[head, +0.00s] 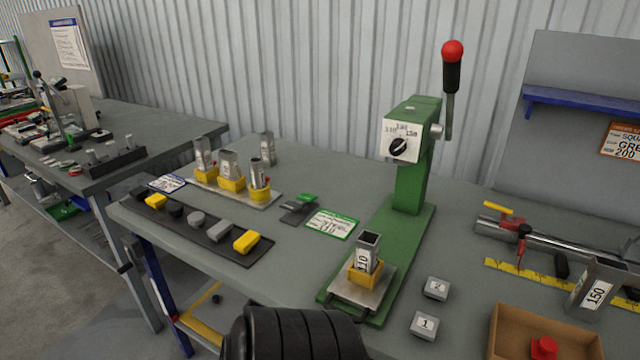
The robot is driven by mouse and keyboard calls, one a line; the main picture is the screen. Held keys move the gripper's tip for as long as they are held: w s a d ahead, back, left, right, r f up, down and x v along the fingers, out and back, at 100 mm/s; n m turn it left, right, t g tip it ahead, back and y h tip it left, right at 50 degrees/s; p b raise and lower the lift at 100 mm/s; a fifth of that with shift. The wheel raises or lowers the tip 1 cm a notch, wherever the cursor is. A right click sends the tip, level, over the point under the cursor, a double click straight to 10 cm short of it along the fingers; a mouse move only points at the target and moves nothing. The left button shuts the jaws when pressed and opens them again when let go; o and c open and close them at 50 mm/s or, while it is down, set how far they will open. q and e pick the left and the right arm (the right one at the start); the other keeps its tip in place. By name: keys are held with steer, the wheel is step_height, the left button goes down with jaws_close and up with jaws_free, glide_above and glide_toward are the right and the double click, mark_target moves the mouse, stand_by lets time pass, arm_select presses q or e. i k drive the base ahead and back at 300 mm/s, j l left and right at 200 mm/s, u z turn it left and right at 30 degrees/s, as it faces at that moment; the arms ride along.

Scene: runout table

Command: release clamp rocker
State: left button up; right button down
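At the right of the head view a metal tube (555,243) lies on the bench. A yellow lever (497,209) sits above its left end, and a red clamp-like part (522,246) stands against its front side. I cannot tell which of these is the clamp rocker, or whether it is pressed shut. Neither gripper's fingers show. A black ribbed part at the bottom edge seems to be mine.
A green press (410,185) with a red-knobbed lever (452,53) stands mid-bench, holding a square tube (367,253) in a yellow block. A cardboard box (500,335), a tube marked 150 (598,288) and numbered blocks (424,325) crowd the right front. Centre-left bench is partly clear.

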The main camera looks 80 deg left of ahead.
mark_target(304, 197)
steer(key=i+u, duration=0.1)
steer(key=u, duration=1.2)
